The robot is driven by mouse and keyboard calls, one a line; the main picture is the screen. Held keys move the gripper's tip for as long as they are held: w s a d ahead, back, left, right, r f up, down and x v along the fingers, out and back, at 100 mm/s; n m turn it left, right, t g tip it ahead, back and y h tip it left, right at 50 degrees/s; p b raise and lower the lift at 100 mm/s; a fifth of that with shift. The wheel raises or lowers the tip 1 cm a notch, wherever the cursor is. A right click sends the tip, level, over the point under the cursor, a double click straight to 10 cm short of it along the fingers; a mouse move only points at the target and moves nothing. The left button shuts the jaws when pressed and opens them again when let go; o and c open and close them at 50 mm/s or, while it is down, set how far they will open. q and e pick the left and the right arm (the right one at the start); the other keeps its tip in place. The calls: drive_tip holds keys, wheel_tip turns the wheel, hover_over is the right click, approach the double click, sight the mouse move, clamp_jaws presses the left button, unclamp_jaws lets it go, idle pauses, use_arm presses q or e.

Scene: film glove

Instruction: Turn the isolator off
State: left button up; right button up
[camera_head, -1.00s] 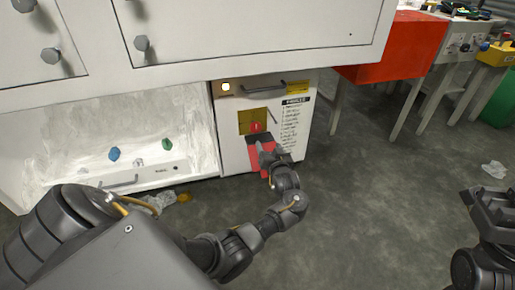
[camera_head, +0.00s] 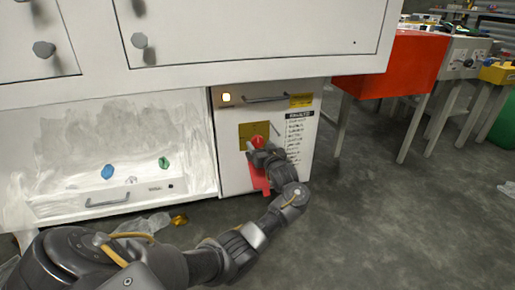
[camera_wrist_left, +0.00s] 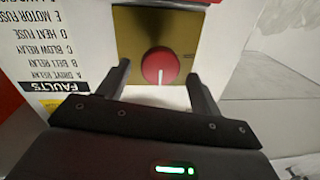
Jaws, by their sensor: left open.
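The isolator's red round knob (camera_wrist_left: 159,66) has a white pointer line and sits on a brass-coloured plate (camera_wrist_left: 184,32) on the front of a white cabinet. In the head view the knob (camera_head: 257,141) shows at the plate's lower right, partly behind my left gripper (camera_head: 259,150). In the left wrist view my left gripper (camera_wrist_left: 161,78) is open, with one finger on each side of the knob. Whether the fingers touch the knob cannot be told. A red tag (camera_head: 258,177) hangs below, partly covered by my gripper. My right gripper is out of view.
A lit lamp (camera_head: 226,97) and a bar handle (camera_head: 265,98) are on the cabinet above the plate. A fault list (camera_head: 297,135) is at its right. An open bay (camera_head: 60,160) lies left, a red bench (camera_head: 400,65) right.

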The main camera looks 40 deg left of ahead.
sight(258, 142)
use_arm(q)
drive_tip(key=shift+b+x, duration=0.75)
drive_tip(key=shift+x, duration=1.05)
drive_tip(key=c, duration=1)
drive_tip(key=shift+o, duration=0.2)
